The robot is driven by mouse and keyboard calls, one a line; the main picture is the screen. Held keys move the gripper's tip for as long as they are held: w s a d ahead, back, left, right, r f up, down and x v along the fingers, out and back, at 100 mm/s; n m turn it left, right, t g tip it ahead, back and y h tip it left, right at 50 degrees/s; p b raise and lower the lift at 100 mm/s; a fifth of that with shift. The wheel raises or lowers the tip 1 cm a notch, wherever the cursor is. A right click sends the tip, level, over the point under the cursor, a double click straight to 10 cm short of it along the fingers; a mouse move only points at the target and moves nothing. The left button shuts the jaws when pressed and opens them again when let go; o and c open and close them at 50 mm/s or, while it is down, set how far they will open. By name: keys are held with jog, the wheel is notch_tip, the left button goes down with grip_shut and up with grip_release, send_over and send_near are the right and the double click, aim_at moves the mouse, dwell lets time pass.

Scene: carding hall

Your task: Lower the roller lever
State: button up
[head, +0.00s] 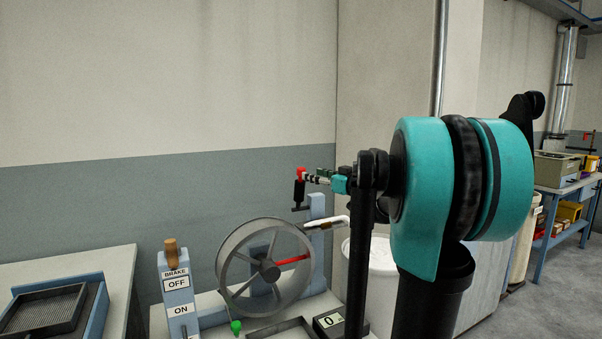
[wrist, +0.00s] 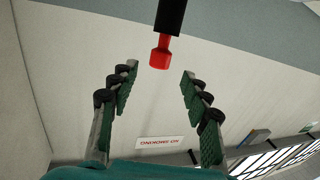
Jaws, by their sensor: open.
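A black lever-like part (head: 299,190) with a red top (head: 300,171) stands upright by a blue post behind the spoked wheel. I take it for the roller lever, but cannot be sure. In the wrist view its red knob (wrist: 160,55) and black shaft (wrist: 170,15) show upside down, centred just beyond the fingertips. My gripper (head: 318,178) reaches in from the right at the height of the red top. In the wrist view my gripper (wrist: 157,80) is open, with nothing between its fingers. Whether a finger touches the knob cannot be told.
The spoked wheel (head: 232,260) with a red mark is below and left of my gripper. A white bent bar (head: 326,225) lies just below. A brake lever (head: 171,252) with ON and OFF labels stands left. A counter box (head: 328,322) is in front; a tray (head: 45,312) is far left.

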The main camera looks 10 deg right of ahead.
aim_at(301, 171)
jog(key=x, duration=0.7)
jog(key=shift+w+a, duration=0.15)
jog(key=shift+w, duration=0.05)
grip_shut()
